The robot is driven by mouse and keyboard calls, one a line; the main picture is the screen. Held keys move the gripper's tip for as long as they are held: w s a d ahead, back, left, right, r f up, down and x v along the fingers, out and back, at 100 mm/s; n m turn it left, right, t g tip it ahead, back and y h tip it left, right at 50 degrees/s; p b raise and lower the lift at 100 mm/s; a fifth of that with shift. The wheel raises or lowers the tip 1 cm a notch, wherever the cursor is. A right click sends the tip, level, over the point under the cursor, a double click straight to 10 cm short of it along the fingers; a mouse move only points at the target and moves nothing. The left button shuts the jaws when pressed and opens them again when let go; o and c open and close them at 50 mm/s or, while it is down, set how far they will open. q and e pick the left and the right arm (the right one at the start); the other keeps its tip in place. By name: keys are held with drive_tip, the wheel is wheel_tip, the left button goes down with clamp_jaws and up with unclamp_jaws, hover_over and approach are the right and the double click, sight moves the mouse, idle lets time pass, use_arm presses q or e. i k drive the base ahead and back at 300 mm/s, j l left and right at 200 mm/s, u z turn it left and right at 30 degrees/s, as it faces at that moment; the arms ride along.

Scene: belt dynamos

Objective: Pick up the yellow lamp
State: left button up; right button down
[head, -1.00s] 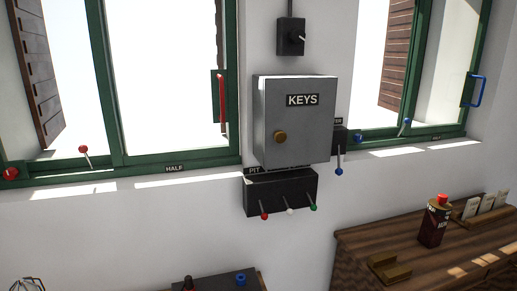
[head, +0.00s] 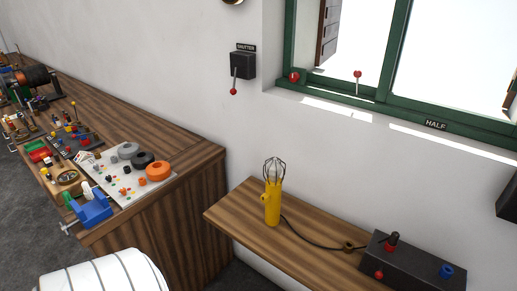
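The yellow lamp (head: 272,205) stands upright on a small wooden shelf (head: 290,250) below the window, right of centre in the head view. It has a yellow handle and a wire cage around a bulb at the top. A dark cord runs from it to the right, toward a brass-coloured socket (head: 349,245) beside a black box (head: 412,268). Nothing is touching the lamp's handle. Neither of my grippers shows in the head view.
A long wooden workbench (head: 190,150) at left holds a white board with orange and grey rings, a blue vise (head: 92,209) and several small parts. A white rounded ribbed object (head: 105,275) is at bottom left. A shutter lever box (head: 242,65) is on the wall. Space above the shelf is clear.

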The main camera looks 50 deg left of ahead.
sight(274, 183)
drive_tip(key=u, duration=1.35)
drive_tip(key=k+j, duration=0.05)
drive_tip(key=j, duration=0.05)
